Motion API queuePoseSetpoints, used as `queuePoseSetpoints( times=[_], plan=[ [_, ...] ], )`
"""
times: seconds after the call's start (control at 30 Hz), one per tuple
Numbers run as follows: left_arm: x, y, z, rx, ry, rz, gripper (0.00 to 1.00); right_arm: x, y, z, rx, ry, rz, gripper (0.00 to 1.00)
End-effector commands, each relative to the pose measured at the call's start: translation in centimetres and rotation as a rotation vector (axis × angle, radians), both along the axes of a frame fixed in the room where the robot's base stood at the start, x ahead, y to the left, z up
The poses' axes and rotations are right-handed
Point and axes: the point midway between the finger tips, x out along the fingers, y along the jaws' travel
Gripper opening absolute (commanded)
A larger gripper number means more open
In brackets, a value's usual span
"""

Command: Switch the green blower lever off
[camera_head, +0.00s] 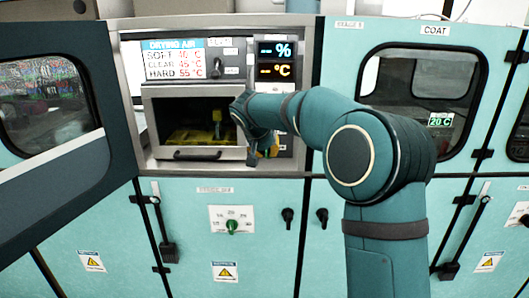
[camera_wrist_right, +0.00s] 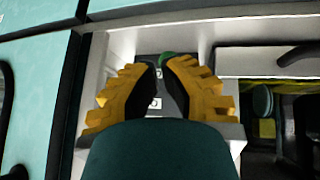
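A green lever end (camera_wrist_right: 167,57) shows in the right wrist view, just past my right fingertips and partly covered by the right-hand finger. My right gripper (camera_wrist_right: 160,68) has yellow and dark fingers that lean together, with a narrow gap in which the grey panel and a white label show. I cannot tell whether a fingertip touches the lever. In the head view my right gripper (camera_head: 268,147) is at the panel right of the oven-like window, and my arm hides much of it. The lever is not clearly seen there. My left gripper is out of view.
A framed window (camera_head: 197,118) with a handle is left of the gripper. Displays (camera_head: 278,60) sit above it. A green dial (camera_head: 232,227) and black knobs (camera_head: 288,215) are on the cabinet below. An open dark door (camera_head: 60,130) stands at the left.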

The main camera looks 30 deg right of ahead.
Motion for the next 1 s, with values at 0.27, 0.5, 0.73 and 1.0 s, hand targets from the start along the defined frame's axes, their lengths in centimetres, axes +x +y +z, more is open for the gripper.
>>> queuePoseSetpoints(
  times=[0.27, 0.5, 0.73, 1.0],
  plan=[
    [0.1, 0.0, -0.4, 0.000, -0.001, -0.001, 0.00, -3.9, 3.6, 1.2, 0.001, -0.002, 0.004, 0.00],
    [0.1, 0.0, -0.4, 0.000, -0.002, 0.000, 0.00, -6.5, 6.0, 1.9, 0.001, 0.000, 0.003, 0.00],
    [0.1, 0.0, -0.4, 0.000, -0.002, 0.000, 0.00, -7.2, 6.6, 2.1, 0.000, 0.000, 0.000, 0.00],
    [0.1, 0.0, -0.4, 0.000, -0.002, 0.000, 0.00, -7.2, 6.6, 2.1, 0.000, 0.000, 0.000, 0.00]
  ],
)
